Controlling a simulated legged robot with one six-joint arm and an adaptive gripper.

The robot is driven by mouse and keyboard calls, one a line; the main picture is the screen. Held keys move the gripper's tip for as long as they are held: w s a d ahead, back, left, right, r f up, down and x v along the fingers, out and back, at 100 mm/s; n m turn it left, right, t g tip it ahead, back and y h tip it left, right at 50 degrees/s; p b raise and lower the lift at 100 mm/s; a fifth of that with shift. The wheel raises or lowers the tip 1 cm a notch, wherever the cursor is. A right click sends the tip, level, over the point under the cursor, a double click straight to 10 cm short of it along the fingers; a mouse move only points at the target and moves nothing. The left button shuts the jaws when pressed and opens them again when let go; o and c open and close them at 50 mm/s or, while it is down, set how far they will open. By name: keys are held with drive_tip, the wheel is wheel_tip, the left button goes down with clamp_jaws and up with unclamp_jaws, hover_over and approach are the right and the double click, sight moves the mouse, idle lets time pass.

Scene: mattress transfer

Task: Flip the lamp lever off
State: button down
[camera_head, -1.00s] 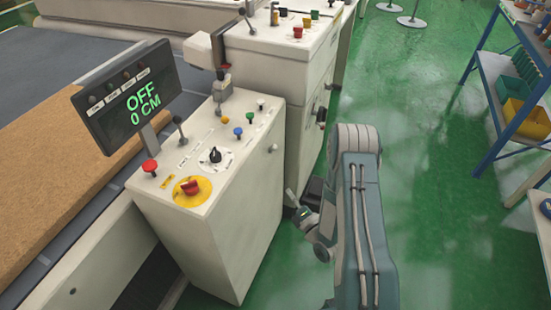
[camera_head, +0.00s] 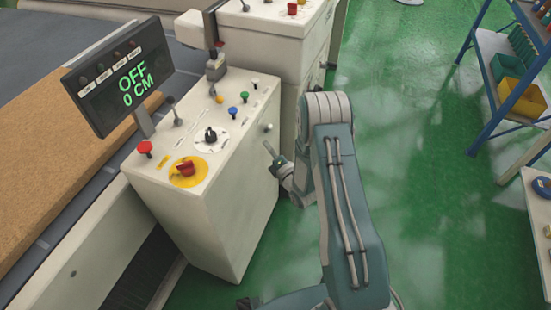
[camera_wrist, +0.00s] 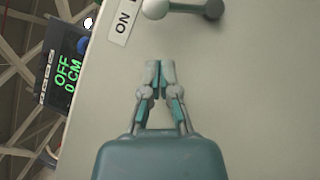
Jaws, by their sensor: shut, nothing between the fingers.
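A lever with a pale ball knob (camera_wrist: 155,10) and a dark round pivot (camera_wrist: 213,9) shows at the top edge of the wrist view, on the pale side panel of the control cabinet. Its knob end lies beside a white "ON" label (camera_wrist: 123,20). In the head view a small pale knob (camera_head: 268,127) sticks out of the cabinet's right side. My gripper (camera_wrist: 160,65) is shut and empty, with its fingertips below the lever in the wrist view and apart from it. In the head view my gripper (camera_head: 267,147) is beside the cabinet's right side, just below that knob.
The control cabinet (camera_head: 215,225) carries a red emergency button (camera_head: 185,169), a dial, coloured buttons and a display (camera_head: 130,82) reading "OFF 0 CM". A taller cabinet (camera_head: 265,60) stands behind it. Green floor (camera_head: 430,200) is clear right of my arm.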

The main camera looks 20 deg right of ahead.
sight(271, 128)
drive_tip(key=shift+w+d+r, duration=0.35)
drive_tip(key=shift+w+d, duration=0.05)
drive_tip(key=shift+w, duration=0.2)
drive_tip(key=shift+w+d+r, duration=0.35)
drive_tip(key=shift+w, duration=0.25)
drive_tip(key=shift+w+d+r+m+g+h, duration=0.15)
drive_tip(key=shift+r+m, duration=0.1)
drive_tip(key=shift+m, duration=0.15)
drive_tip(key=shift+w+r+m+g+h, duration=0.1)
drive_tip(key=shift+r+m+g+h, duration=0.1)
drive_tip(key=shift+m, duration=0.2)
drive_tip(key=shift+w+d+r+m+g+h, duration=0.2)
drive_tip(key=shift+w+r+m+g, duration=0.1)
drive_tip(key=shift+m, duration=0.25)
drive_tip(key=shift+w+d+r+m+g+h, duration=0.15)
drive_tip(key=shift+r+m+g, duration=0.15)
drive_tip(key=shift+m, duration=0.25)
drive_tip(key=shift+w+d+r+m+g+h, duration=0.2)
drive_tip(key=shift+w+d+r+m+g, duration=0.1)
drive_tip(key=shift+w+d+m+g, duration=0.6)
drive_tip(key=shift+w+d+r+m+g+h, duration=0.25)
drive_tip(key=shift+w+d+m+g, duration=0.3)
drive_tip(key=shift+w+m, duration=0.55)
drive_tip(key=shift+r, duration=0.1)
drive_tip(key=shift+a+r, duration=0.1)
drive_tip(key=shift+a, duration=0.05)
